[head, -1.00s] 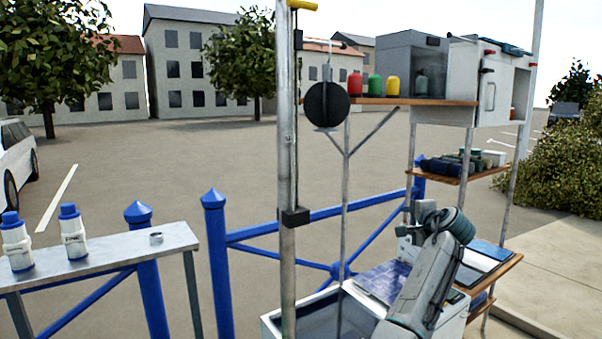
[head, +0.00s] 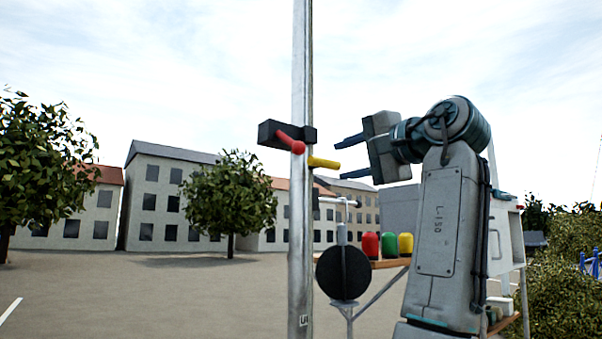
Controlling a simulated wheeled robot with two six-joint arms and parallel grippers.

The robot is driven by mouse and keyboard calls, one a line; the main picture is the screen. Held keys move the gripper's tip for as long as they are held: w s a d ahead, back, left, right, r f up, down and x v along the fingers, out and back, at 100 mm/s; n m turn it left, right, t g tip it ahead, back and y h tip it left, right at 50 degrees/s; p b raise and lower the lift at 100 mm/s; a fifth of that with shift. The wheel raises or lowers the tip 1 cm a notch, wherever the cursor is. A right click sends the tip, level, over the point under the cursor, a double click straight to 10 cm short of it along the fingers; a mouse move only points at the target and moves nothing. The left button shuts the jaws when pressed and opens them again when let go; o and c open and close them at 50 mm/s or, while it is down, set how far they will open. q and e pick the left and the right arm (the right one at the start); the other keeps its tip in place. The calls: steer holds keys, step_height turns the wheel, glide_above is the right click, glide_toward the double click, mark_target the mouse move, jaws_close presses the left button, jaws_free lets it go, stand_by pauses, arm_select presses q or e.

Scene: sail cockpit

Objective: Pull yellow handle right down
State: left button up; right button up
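The yellow handle (head: 323,163) is a short bar sticking out to the right from the metal pole (head: 302,225). A red handle (head: 291,142) sits on a dark block (head: 272,133) on the same pole, just above and left of the yellow one. I cannot tell the distance in depth, and no contact shows.
A dark round disc (head: 343,272) hangs right of the pole. Red (head: 370,245), green (head: 389,245) and yellow (head: 406,244) containers stand on a shelf behind, near a grey box (head: 399,207). Open air surrounds the upper pole.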

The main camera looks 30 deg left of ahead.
mark_target(328, 161)
arm_select(q)
steer(key=p+x, duration=0.1)
steer(key=x, duration=0.1)
steer(key=p+x, duration=0.1)
steer(key=x, duration=0.1)
steer(key=p+x, duration=0.2)
steer(key=shift+w+a+r, duration=0.2)
steer(key=shift+a+r, duration=0.15)
steer(key=shift+r, duration=0.05)
steer(key=shift+p+x, duration=0.35)
steer(key=shift+x, duration=0.65)
steer(key=shift+d+f, duration=0.15)
steer(key=shift+s+d, duration=0.15)
steer(key=shift+d, duration=0.2)
steer(key=shift+a, duration=0.15)
steer(key=c, duration=0.7)
jaws_close()
arm_select(e)
steer(key=d+r, duration=0.2)
steer(key=r, duration=0.1)
steer(key=d+r, duration=0.1)
steer(key=shift+s+d+r, duration=0.25)
steer(key=shift+s+r, duration=0.05)
steer(key=shift+s, duration=0.05)
